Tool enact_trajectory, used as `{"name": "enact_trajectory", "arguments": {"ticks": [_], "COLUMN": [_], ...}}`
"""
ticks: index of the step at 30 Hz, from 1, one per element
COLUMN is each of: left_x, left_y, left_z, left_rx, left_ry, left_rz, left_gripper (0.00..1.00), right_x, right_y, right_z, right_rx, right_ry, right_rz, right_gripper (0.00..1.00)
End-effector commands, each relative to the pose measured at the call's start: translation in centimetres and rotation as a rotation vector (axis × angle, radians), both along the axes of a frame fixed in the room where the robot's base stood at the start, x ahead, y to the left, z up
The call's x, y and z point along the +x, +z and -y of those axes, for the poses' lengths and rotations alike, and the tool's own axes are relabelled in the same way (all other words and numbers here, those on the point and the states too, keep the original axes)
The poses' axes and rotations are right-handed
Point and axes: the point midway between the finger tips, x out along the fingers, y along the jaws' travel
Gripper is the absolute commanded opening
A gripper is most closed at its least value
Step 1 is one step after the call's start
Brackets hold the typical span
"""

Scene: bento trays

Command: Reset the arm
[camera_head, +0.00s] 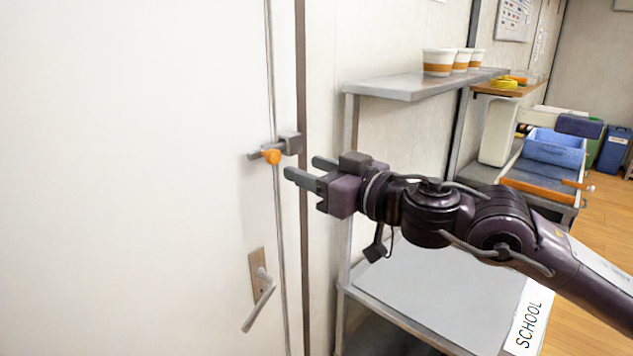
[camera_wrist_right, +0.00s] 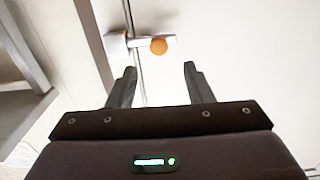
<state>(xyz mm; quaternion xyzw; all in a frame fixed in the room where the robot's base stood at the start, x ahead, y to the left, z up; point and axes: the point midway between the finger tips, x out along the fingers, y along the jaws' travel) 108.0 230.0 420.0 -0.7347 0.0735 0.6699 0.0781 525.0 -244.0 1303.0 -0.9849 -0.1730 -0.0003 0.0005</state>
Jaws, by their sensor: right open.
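My right gripper (camera_head: 303,169) reaches in from the right in the head view, its two fingers apart and empty. It points left at a white door (camera_head: 130,180). A grey latch (camera_head: 289,143) with an orange knob (camera_head: 271,156) sits at the door's edge, just beyond the fingertips and apart from them. In the right wrist view the orange knob (camera_wrist_right: 159,46) shows ahead of the open fingers (camera_wrist_right: 160,68), with nothing between them. My left gripper is not in view.
A lever handle (camera_head: 262,289) is on the door below the latch. A metal shelf (camera_head: 400,86) with several cups (camera_head: 438,62) stands right of the door frame. Below my right arm is a lower shelf (camera_head: 440,290). Blue bins (camera_head: 553,147) stand farther back right.

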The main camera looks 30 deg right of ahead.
Motion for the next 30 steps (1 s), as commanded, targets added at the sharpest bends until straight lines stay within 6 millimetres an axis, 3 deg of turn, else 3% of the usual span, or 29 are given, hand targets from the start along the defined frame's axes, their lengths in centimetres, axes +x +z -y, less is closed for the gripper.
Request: {"name": "enact_trajectory", "arguments": {"ticks": [23,26,29,30], "left_x": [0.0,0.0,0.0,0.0], "left_y": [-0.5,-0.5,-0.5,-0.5], "left_z": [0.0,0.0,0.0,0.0], "left_rx": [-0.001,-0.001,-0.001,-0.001], "left_ry": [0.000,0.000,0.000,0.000], "left_rz": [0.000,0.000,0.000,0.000], "left_gripper": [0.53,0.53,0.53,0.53], "right_x": [-0.4,0.0,0.4,0.4], "right_y": [-0.4,-2.4,-6.7,-9.1], "right_z": [0.5,1.4,3.2,3.9], "right_rx": [0.002,0.005,-0.004,-0.013], "right_ry": [-0.012,-0.060,-0.164,-0.217], "right_rz": [-0.003,-0.012,-0.049,-0.080], "right_gripper": [0.46,0.46,0.46,0.46]}}
